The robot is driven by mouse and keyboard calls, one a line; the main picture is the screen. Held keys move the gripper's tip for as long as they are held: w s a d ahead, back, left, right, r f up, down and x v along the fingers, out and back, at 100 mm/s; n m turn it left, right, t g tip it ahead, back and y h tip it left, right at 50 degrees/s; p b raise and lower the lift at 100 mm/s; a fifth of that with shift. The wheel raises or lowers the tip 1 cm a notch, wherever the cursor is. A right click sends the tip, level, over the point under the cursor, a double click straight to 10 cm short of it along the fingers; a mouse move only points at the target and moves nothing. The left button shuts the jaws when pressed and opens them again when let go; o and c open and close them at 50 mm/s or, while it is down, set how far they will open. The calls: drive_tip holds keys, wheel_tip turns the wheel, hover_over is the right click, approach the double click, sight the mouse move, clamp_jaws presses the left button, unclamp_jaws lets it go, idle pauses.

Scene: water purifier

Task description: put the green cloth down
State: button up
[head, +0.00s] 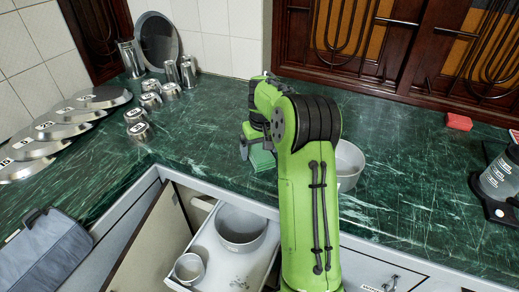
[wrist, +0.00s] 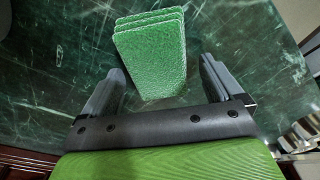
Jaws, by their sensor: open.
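The green cloth (wrist: 152,58) lies as a folded, layered stack on the dark green marble counter, seen in the wrist view just beyond and between my fingers. My gripper (wrist: 160,85) is open, with one finger on each side of the cloth's near end and gaps showing. In the head view the cloth (head: 262,158) shows partly below my gripper (head: 254,146), next to my green arm. The arm hides part of the counter there.
A grey bowl (head: 348,165) stands on the counter just right of my arm. An open drawer (head: 205,255) holds a pot (head: 241,228) and a cup (head: 188,268). Metal cups and plates (head: 62,124) stand at the left. A red sponge (head: 459,121) lies at the right.

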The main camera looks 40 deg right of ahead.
sight(261, 155)
wheel_tip(261, 155, up, 12)
drive_tip(key=s+p, duration=0.2)
drive_tip(key=p, duration=0.2)
drive_tip(key=s+a+r+n, duration=0.1)
drive_tip(key=s+a+r, duration=0.4)
drive_tip(key=a, duration=0.4)
drive_tip(key=s+a+n+t, duration=0.1)
drive_tip(key=s+a+t, duration=0.1)
drive_tip(key=s+a, duration=0.4)
drive_tip(key=s+a+f+t, duration=0.1)
drive_tip(key=s+a, duration=0.6)
drive_tip(key=s, duration=0.7)
drive_tip(key=shift+s+n+t, duration=0.2)
drive_tip(key=shift+n+t, duration=0.2)
drive_tip(key=shift+t, duration=0.1)
